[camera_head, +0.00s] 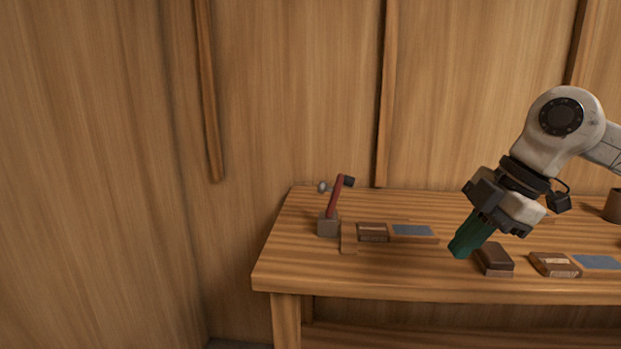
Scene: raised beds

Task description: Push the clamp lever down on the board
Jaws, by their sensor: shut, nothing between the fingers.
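The clamp lever (336,197) is a red arm with a dark grip at its top. It stands raised, tilted slightly to the right, on a small grey block (327,227) at the table's left end. A small grey knob (322,186) shows beside its top. A narrow wooden board (348,239) lies just right of the block; I cannot tell if the clamp is fixed to it. My gripper (460,250) has dark green fingers and is shut and empty. It points down and left, well to the right of the lever and apart from it.
The wooden table (300,270) has a brown block (373,232) and a blue-topped plate (413,231) near the clamp. A dark brown block (495,260) is right of my gripper, then another brown block (554,264) and blue plate (597,262). A wooden wall stands behind.

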